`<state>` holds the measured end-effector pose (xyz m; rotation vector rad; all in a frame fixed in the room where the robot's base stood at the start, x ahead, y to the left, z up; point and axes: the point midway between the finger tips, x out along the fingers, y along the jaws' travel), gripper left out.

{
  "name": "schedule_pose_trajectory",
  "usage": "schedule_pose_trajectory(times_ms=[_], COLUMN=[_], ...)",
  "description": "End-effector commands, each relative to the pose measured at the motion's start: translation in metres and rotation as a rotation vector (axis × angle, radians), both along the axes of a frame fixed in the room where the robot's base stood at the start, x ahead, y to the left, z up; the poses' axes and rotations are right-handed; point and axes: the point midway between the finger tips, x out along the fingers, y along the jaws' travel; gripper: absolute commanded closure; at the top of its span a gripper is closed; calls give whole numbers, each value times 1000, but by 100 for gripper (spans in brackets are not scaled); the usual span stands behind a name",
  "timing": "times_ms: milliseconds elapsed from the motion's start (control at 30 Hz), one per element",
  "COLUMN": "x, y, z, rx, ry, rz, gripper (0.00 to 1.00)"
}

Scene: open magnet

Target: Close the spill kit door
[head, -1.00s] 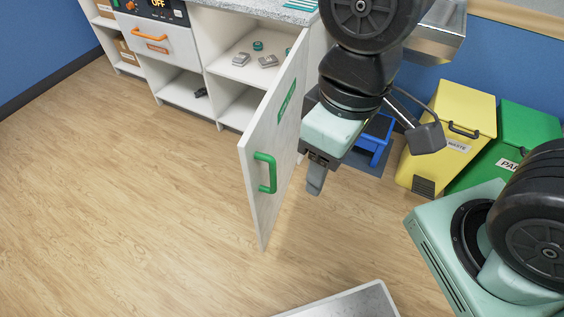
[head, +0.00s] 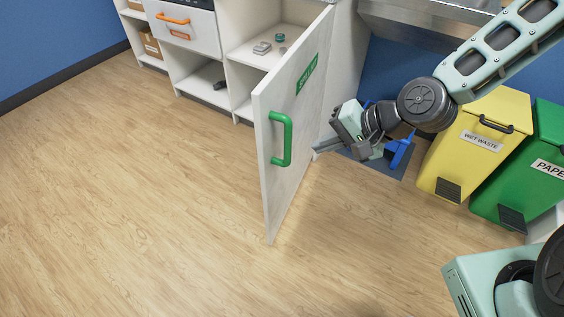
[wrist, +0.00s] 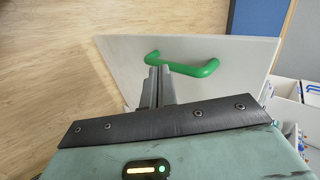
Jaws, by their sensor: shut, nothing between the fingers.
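The spill kit door (head: 303,110) is a pale panel with a green handle (head: 285,140) and a green label, and it stands wide open from the white cabinet. My gripper (head: 316,149) is to the right of the door, on its handle side, with its fingers pointing left toward the panel. In the wrist view the shut fingers (wrist: 157,72) point at the door (wrist: 230,50), and their tips overlap one end of the green handle (wrist: 190,68). I cannot tell whether they touch it. Nothing is held.
The open cabinet (head: 245,75) holds small grey and green items on its shelf. A yellow bin (head: 470,145) and a green bin (head: 525,170) stand at the right. A blue object (head: 398,150) sits on a dark mat behind my gripper. The floor (head: 150,200) left of the door is clear.

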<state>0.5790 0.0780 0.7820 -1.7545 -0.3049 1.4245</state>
Motion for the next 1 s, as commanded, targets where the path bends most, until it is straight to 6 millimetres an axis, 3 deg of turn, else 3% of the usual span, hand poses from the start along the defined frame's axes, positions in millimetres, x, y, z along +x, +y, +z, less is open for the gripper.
schedule_pose_trajectory(times_ms=[267,667,1000], x=[11,37,55], y=[14,66,98], z=[-16,-71,-68], rx=[23,20,19], ry=[-2,0,-1], rz=[-20,-18,-21], gripper=[100,100,100])
